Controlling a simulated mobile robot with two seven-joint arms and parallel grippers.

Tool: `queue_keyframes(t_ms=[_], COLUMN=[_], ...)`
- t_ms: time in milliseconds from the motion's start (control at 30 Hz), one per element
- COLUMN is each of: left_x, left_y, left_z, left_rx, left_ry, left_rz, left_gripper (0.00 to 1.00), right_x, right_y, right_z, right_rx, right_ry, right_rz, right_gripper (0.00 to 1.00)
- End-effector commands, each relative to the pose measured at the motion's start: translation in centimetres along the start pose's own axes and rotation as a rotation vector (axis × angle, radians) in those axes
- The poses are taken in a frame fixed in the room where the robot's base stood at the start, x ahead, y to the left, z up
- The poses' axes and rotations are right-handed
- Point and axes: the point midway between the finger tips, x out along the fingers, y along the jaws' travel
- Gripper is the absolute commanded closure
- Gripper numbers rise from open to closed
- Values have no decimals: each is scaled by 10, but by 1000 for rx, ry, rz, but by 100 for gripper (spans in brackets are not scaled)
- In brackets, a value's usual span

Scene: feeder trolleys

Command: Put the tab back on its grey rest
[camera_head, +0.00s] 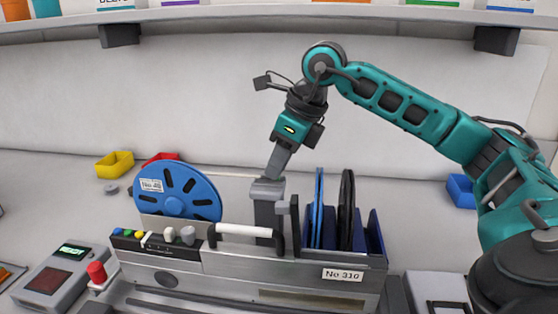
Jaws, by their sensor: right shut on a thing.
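My right gripper (268,188) reaches down from above at the middle of the feeder trolley (225,262). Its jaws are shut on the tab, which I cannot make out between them. A thin pale strip (235,176) runs from the top of the blue reel (173,205) to the jaws. A grey upright post (268,215) stands directly below the jaws and looks like the grey rest. I cannot tell whether the tab touches it. My left gripper is not in view.
A white handle bar (248,231) crosses in front of the post. Upright blue and black reels (346,210) stand in a rack just right of it. A control box (62,280) stands at front left. Yellow (115,166) and blue (461,191) bins sit behind.

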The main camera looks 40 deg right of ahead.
Motion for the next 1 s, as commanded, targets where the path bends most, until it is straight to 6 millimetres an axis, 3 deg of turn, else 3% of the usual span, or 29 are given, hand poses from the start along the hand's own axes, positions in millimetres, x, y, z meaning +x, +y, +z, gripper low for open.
queue_keyframes(t_ms=[700,733,1000], left_x=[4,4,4], left_y=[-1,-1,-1], left_z=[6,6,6], left_rx=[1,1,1], left_ry=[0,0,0], left_rz=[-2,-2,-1], left_gripper=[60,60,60], right_x=[8,8,8], right_y=[0,0,0], right_z=[-4,-3,-3], right_rx=[0,0,0], right_ry=[0,0,0], right_rz=[0,-1,0], right_gripper=[100,78,52])
